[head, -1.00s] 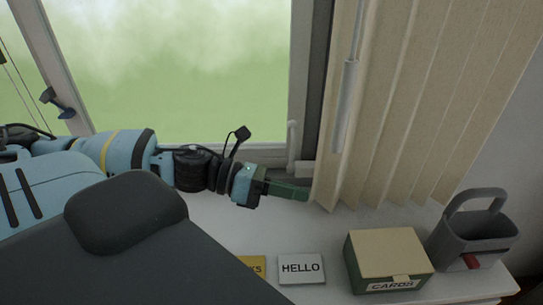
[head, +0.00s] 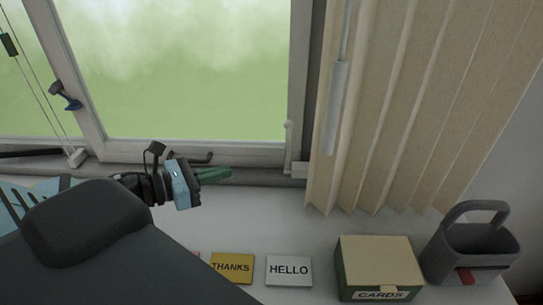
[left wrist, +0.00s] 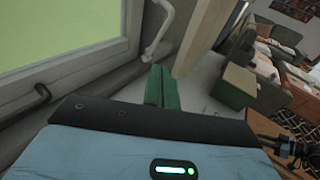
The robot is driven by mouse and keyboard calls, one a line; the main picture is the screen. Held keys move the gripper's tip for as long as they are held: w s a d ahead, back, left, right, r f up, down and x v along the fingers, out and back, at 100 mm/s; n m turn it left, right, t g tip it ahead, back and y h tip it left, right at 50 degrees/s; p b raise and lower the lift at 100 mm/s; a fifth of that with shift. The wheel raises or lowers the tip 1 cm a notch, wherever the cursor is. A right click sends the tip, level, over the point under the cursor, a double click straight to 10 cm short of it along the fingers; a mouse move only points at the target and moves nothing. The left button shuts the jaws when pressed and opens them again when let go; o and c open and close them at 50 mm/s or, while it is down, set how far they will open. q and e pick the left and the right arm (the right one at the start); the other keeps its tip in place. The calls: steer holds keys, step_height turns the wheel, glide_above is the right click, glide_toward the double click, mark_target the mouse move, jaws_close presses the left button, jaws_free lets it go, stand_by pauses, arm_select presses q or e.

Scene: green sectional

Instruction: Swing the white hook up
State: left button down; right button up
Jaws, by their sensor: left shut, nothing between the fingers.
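The white hook (head: 289,142) is on the right side of the window frame in the head view, standing roughly upright above a white block at the sill. In the left wrist view the white hook (left wrist: 158,36) shows as a curved piece beyond the fingertips. My left gripper (head: 228,173) is shut with nothing in it, its green fingers pointing right, to the left of the hook and a little lower in the picture. In the left wrist view the closed green fingers of my left gripper (left wrist: 162,78) are apart from the hook.
A dark handle (head: 190,160) sits on the lower window frame beside my left gripper. Beige vertical blinds (head: 400,110) hang to the right of the hook. On the white sill are a THANKS card (head: 232,267), a HELLO card (head: 289,270), a CARDS box (head: 377,262) and a grey caddy (head: 470,250).

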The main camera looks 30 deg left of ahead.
arm_select(q)
steer(key=shift+w, duration=0.15)
arm_select(e)
steer(key=shift+s, duration=0.1)
